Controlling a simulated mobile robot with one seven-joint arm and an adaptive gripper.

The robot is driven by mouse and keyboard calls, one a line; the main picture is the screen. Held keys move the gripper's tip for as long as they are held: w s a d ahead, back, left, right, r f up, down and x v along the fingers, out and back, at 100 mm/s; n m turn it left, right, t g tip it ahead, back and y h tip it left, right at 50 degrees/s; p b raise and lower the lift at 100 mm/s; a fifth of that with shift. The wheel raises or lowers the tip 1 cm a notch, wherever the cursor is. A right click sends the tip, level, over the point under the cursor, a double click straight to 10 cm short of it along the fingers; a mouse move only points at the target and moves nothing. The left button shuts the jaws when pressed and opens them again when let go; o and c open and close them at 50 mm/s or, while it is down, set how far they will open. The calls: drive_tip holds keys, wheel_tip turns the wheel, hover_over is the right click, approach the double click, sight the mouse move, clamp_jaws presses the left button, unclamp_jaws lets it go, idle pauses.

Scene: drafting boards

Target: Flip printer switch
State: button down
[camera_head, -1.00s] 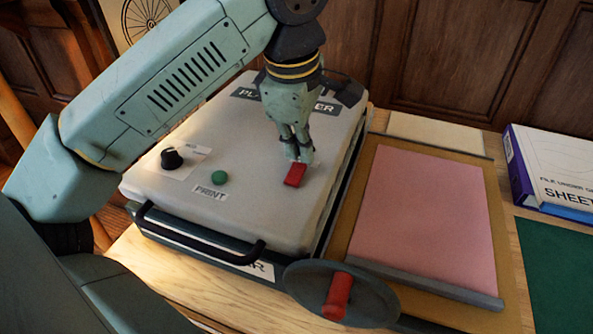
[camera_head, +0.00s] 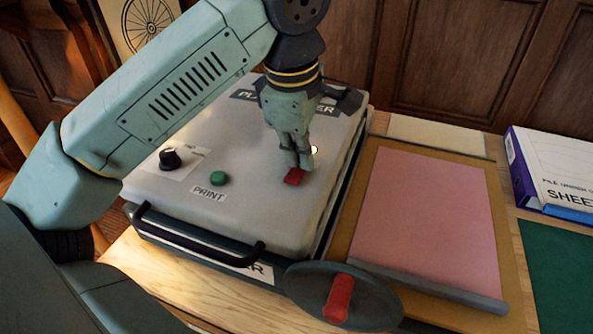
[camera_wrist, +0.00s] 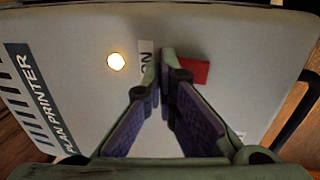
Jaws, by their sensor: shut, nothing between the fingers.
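The plan printer (camera_head: 250,205) is a pale box with a dark front handle on the wooden table. Its small red switch (camera_head: 293,178) sits on the right part of the top, and also shows in the wrist view (camera_wrist: 196,72) just right of the fingertips. My gripper (camera_head: 302,166) is shut and empty, pointing down with its tips at the switch's far edge, seemingly touching it; the fingers hide part of it. A small round light (camera_head: 314,149) glows white beside the fingers, and is bright in the wrist view (camera_wrist: 116,62). An "ON" label (camera_wrist: 146,58) is partly visible there.
The printer top also has a black knob (camera_head: 169,158) and a green print button (camera_head: 219,178). A dark wheel with a red handle (camera_head: 339,297) stands at the front. A board with a pink sheet (camera_head: 425,225) lies to the right, with a binder (camera_head: 555,175) beyond.

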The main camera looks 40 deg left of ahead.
drive_tip(key=shift+r+p, duration=2.35)
drive_tip(key=shift+r, duration=1.2)
